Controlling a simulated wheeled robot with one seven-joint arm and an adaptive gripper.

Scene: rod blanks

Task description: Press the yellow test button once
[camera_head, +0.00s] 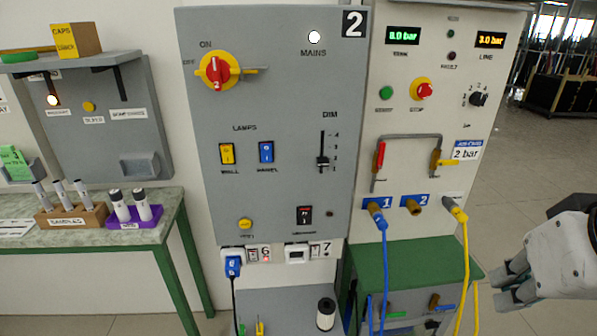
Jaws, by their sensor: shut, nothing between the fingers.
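A small round yellow button (245,224) sits low on the left of the grey panel marked 2 (280,110). The small label under it is too blurred to read for sure. Another round yellow button (89,106) is on the smaller grey panel (140,135) at the far left, with a label beneath it. My gripper (503,286) is at the lower right edge, fingers pointing left. It is shut and empty, well to the right of both buttons and touching nothing.
A red and yellow rotary switch (217,71), lamp rockers and a DIM slider (322,150) share panel 2. Blue (384,260) and yellow (465,260) hoses hang from the pressure panel between my gripper and panel 2. A table (150,215) with rods stands left.

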